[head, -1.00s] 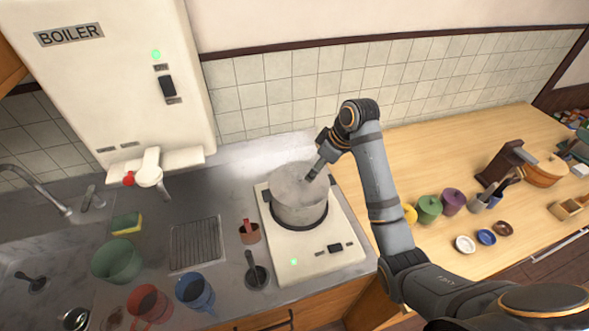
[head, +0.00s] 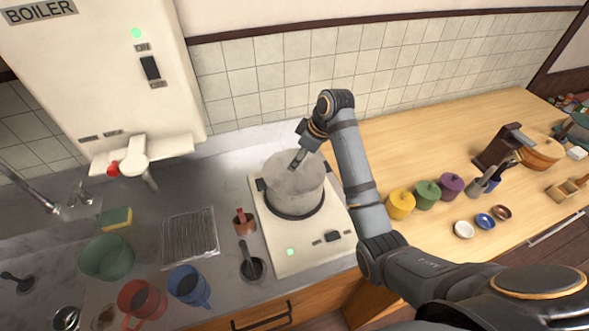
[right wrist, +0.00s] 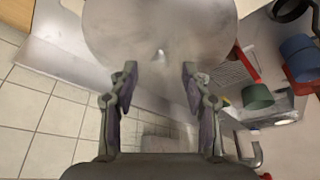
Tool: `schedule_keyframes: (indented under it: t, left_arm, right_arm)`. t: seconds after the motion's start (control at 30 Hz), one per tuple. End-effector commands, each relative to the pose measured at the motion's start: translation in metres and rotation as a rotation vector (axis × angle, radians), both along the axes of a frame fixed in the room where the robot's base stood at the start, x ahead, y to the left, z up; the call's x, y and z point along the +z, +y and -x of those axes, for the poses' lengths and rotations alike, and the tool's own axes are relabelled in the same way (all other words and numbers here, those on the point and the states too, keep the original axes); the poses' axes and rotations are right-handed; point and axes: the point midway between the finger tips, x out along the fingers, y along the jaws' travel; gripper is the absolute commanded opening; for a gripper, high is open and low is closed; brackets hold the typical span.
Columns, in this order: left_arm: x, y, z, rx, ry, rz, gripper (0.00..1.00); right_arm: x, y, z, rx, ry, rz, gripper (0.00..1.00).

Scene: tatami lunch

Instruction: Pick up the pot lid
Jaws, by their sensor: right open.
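The pot (head: 294,203) stands on the white stove at the middle of the head view. Its grey round lid (head: 285,180) covers the top, with faint steam around it. In the right wrist view the lid (right wrist: 160,22) fills the top, and a small pale knob (right wrist: 160,54) shows near its lower edge. My right gripper (head: 296,163) is just above the lid in the head view. Its fingers (right wrist: 158,82) are open and empty in the right wrist view, one on each side of the knob's line. I cannot tell if they touch the lid. My left gripper is not in view.
The white stove (head: 303,258) sits between the steel sink counter and the wooden counter (head: 440,140). Left of it are a small copper pan (head: 244,225), a black ladle rest (head: 252,268) and a wire rack (head: 190,236). Yellow (head: 400,204), green and purple pots stand right of my arm.

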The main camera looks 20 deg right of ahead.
Motion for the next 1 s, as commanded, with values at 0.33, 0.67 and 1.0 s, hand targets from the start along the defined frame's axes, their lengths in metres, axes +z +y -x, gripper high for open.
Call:
schedule_keyframes:
  t: [0.33, 0.67, 1.0]
  left_arm:
    - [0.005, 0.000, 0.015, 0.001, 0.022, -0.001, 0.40]
    - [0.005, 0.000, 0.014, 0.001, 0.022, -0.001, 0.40]
    - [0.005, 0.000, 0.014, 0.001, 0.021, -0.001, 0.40]
  right_arm:
    - [-0.019, 0.006, -0.006, -0.001, -0.002, 0.001, 0.48]
    - [-0.019, 0.006, -0.006, -0.001, -0.001, 0.001, 0.09]
    - [-0.019, 0.006, -0.006, -0.001, -0.002, 0.001, 0.00]
